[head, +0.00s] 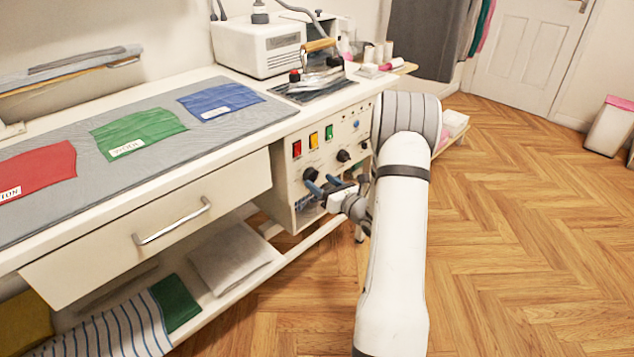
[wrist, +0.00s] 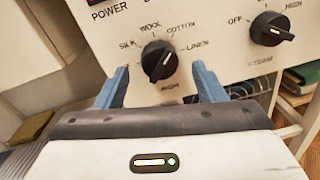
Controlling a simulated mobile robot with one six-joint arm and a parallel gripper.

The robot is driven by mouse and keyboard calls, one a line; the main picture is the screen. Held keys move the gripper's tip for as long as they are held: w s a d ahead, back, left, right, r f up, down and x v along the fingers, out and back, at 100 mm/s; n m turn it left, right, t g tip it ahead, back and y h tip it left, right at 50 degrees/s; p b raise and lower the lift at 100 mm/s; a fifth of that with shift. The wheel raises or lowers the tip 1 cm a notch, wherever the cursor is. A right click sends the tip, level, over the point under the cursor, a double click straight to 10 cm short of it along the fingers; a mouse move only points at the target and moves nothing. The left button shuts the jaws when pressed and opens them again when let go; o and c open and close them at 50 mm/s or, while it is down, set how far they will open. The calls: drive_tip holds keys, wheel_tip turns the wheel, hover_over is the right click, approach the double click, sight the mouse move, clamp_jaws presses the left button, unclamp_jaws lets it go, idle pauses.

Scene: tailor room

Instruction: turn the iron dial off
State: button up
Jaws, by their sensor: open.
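The iron dial (wrist: 157,60) is a round black knob on the cream control panel, with SILK, WOOL, COTTON and LINEN printed around it. A pale mark shows on its face; its exact setting is hard to read, and the small word below it is unclear. In the head view the dial (head: 310,174) is the leftmost black knob. My gripper (wrist: 160,68) is open, one blue finger on each side of the dial, with gaps to it in the wrist view. In the head view my gripper (head: 321,183) is right at the panel's lower left.
A steam dial (wrist: 271,28), marked OFF and HIGH, sits to the right. Red, yellow and green switches (head: 313,139) are above the dials. The iron (head: 318,70) stands on the worktop. A drawer (head: 160,225) is at left; open wood floor (head: 520,220) lies at right.

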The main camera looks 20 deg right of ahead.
sight(312, 176)
drive_tip(key=shift+x, duration=1.35)
drive_tip(key=shift+c, duration=0.5)
drive_tip(key=c, duration=0.9)
